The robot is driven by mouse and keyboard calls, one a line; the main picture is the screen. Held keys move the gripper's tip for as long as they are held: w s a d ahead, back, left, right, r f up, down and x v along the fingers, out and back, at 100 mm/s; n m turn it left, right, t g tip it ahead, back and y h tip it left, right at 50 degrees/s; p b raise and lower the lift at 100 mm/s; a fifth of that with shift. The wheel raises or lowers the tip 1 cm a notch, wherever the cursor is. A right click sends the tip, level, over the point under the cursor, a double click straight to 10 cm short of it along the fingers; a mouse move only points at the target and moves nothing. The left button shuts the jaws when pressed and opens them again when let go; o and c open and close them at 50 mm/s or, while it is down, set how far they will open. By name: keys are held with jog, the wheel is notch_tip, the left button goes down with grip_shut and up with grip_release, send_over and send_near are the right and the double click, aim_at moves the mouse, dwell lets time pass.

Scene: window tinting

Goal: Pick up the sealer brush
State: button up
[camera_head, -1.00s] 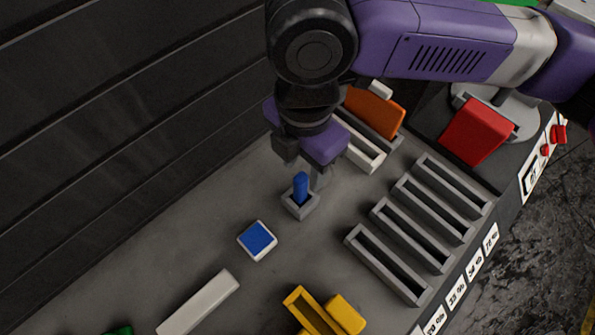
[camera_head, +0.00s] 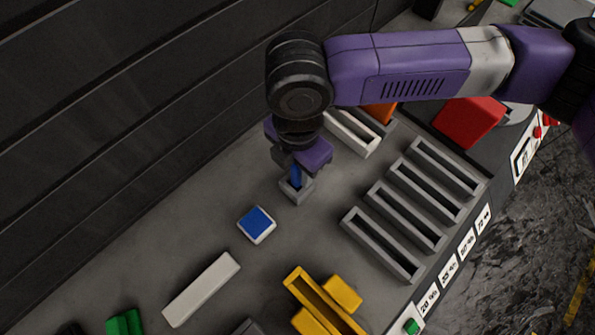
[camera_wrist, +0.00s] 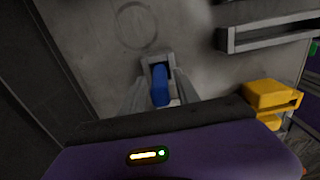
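The sealer brush, as I take it, is a blue upright handle (camera_head: 296,176) standing in a small grey square holder (camera_head: 296,193). In the wrist view the blue handle (camera_wrist: 160,86) rises from the holder (camera_wrist: 157,58). My gripper (camera_head: 297,178) points down right over it, and its palm hides the handle's top in the head view. In the wrist view my gripper (camera_wrist: 160,90) has one grey finger on each side of the handle. The fingers look apart, with a narrow gap beside the handle. The brush's lower end is hidden inside the holder.
A white block with a blue top (camera_head: 257,224) and a long white bar (camera_head: 201,289) lie nearby. Several grey slotted trays (camera_head: 380,246) stand to the right. Yellow pieces (camera_head: 325,300) are at the front. A dark slatted wall (camera_head: 120,130) runs along the left.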

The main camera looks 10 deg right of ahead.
grip_shut()
jog(key=shift+r, duration=0.15)
